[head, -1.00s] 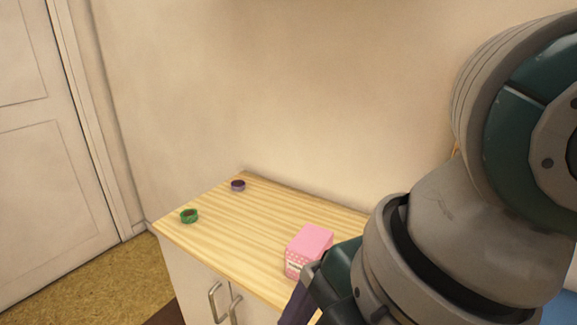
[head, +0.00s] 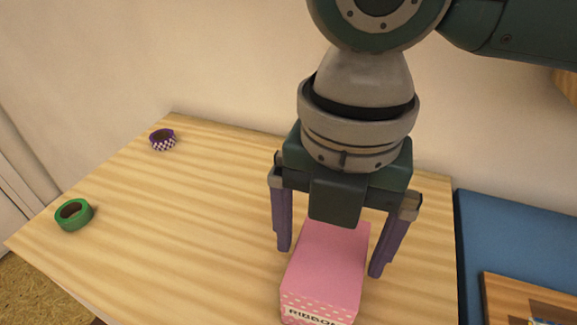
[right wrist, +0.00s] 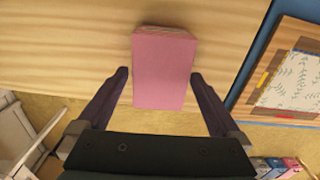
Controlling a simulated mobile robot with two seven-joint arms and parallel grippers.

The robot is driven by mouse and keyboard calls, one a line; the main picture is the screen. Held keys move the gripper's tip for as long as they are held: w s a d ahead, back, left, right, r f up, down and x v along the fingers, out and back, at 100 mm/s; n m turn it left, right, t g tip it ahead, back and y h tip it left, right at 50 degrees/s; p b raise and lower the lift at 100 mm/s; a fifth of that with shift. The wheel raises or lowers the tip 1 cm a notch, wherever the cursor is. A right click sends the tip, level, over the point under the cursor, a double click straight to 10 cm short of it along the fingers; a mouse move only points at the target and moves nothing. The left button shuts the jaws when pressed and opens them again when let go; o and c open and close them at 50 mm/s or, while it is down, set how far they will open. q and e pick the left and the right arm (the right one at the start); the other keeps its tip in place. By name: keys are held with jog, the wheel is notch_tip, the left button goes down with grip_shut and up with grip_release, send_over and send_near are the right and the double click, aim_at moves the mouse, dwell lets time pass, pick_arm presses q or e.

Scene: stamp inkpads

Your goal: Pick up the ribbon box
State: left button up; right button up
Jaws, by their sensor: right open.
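The pink ribbon box (head: 325,270), with a dotted front and a "RIBBON" label, stands on the wooden cabinet top near its front edge. My right gripper (head: 330,262) is above it, pointing down. Its two purple fingers are spread apart, one to the left of the box and one to the right. In the right wrist view, the box (right wrist: 163,70) lies between and beyond the fingertips (right wrist: 164,75), with a gap on each side. The gripper is open and empty. My left gripper is not in view.
A green tape roll (head: 74,215) and a purple checkered roll (head: 163,140) are on the left part of the wooden top (head: 190,210). A blue surface (head: 510,235) with a wooden-framed item (head: 530,300) is at the right. The wall is close behind.

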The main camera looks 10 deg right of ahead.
notch_tip(320, 180, down, 5)
jog(key=shift+s+f+b, duration=0.1)
jog(key=shift+b, duration=0.4)
jog(key=c, duration=1.3)
